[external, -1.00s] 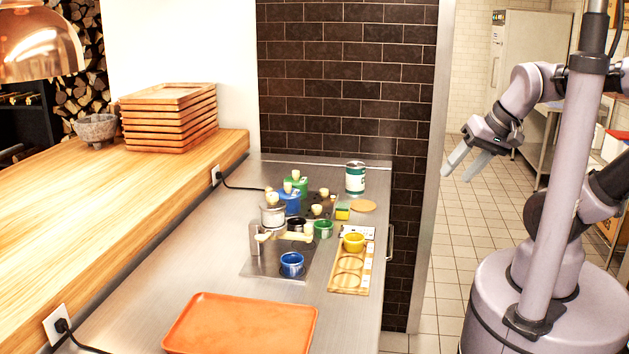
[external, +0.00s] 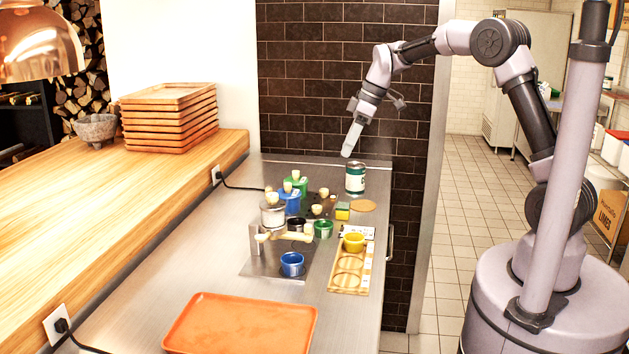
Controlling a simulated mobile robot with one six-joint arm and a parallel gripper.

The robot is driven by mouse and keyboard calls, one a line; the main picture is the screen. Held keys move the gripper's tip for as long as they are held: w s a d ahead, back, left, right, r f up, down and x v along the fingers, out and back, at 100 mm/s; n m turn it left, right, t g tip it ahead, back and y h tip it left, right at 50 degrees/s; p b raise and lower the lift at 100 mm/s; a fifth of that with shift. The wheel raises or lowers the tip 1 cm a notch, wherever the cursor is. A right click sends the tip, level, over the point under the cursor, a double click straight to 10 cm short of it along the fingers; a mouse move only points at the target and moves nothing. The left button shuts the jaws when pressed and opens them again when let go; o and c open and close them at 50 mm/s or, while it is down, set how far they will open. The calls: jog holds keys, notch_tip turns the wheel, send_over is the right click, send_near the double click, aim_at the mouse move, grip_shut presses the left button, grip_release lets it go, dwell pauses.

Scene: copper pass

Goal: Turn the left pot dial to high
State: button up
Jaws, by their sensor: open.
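Two cream knobs show on a dark panel (external: 330,213) on the steel counter: a near knob (external: 317,210) and a far knob (external: 324,192). They look like the pot dials; their settings are too small to read. A blue pot (external: 287,207) and a green pot (external: 302,188), both with cream lid knobs, stand just left of the panel. My gripper (external: 348,152) is open and empty, pointing down above the far end of the counter. It is higher than the knobs and apart from them, just above the green-and-white can.
The green-and-white can (external: 355,180) stands behind the panel. Close by are a yellow-and-green sponge (external: 342,211), a green cup (external: 323,229), a yellow cup (external: 353,243) in a wooden rack (external: 345,290), and a blue cup (external: 291,264). An orange tray (external: 240,325) lies in front.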

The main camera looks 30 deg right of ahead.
aim_at(317, 206)
jog(key=shift+n, duration=0.5)
jog(key=b+x, duration=0.2)
jog(key=x, duration=0.4)
jog(key=b+x, duration=0.2)
jog(key=x, duration=0.5)
jog(key=w+b+x, duration=0.1)
jog(key=b+x, duration=0.1)
jog(key=x, duration=0.4)
jog(key=shift+a+f, duration=0.1)
jog(key=shift+f, duration=0.05)
grip_shut()
